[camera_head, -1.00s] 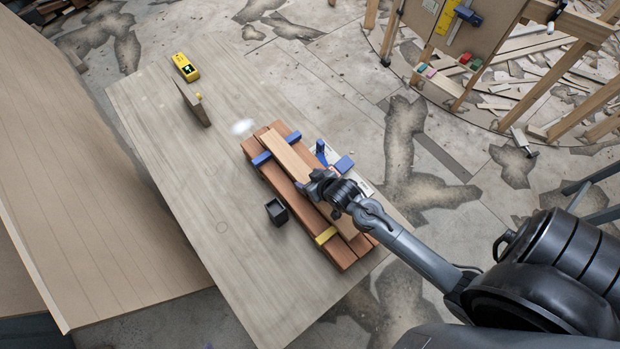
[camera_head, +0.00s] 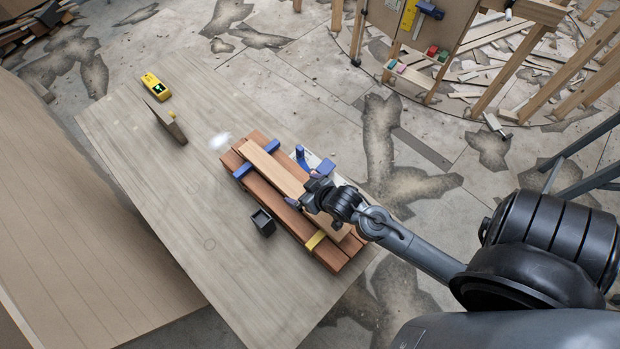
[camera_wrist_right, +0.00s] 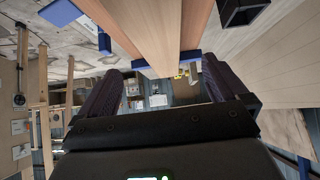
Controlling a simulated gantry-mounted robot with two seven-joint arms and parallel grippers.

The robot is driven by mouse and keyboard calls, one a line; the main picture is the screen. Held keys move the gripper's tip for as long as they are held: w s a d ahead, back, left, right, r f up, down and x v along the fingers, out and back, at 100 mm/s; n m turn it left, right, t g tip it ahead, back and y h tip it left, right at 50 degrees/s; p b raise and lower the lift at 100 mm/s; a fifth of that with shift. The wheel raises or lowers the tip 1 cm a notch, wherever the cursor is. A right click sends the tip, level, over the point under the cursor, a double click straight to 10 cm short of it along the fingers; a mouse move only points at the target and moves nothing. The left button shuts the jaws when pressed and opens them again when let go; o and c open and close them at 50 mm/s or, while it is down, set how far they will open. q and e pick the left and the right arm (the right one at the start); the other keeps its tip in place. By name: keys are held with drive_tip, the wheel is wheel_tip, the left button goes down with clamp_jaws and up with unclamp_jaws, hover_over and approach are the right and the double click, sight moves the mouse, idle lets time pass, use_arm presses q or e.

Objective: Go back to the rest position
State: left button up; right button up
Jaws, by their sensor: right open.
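My right gripper (camera_head: 304,188) is over the stack of reddish-brown wooden planks (camera_head: 318,250) on the table. In the right wrist view its two dark fingers (camera_wrist_right: 158,85) stand apart with a gap between them, and I see nothing held. A lighter wooden strip (camera_head: 268,165) lies along the stack; the right wrist view shows the strip (camera_wrist_right: 150,30) ahead of the fingers. I cannot tell whether the gripper touches it. My left gripper is not in view.
The table's left part is clear.

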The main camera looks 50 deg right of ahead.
drive_tip(key=v, duration=0.3)
drive_tip(key=shift+s+r, duration=0.2)
drive_tip(key=shift+s, duration=0.05)
drive_tip(key=shift+s+a+r, duration=0.1)
drive_tip(key=shift+a+r, duration=0.05)
drive_tip(key=shift+a, duration=0.1)
drive_tip(key=s+a+r+n+g+y, duration=0.1)
drive_tip(key=s+a+r+n+g, duration=0.35)
drive_tip(key=s, duration=0.45)
wheel_tip(320, 180, up, 11)
drive_tip(key=a+m+p, duration=0.1)
drive_tip(key=p, duration=1.1)
drive_tip(key=shift+s+a+g, duration=0.25)
drive_tip(key=shift+s+g, duration=0.15)
drive_tip(key=shift+g, duration=0.05)
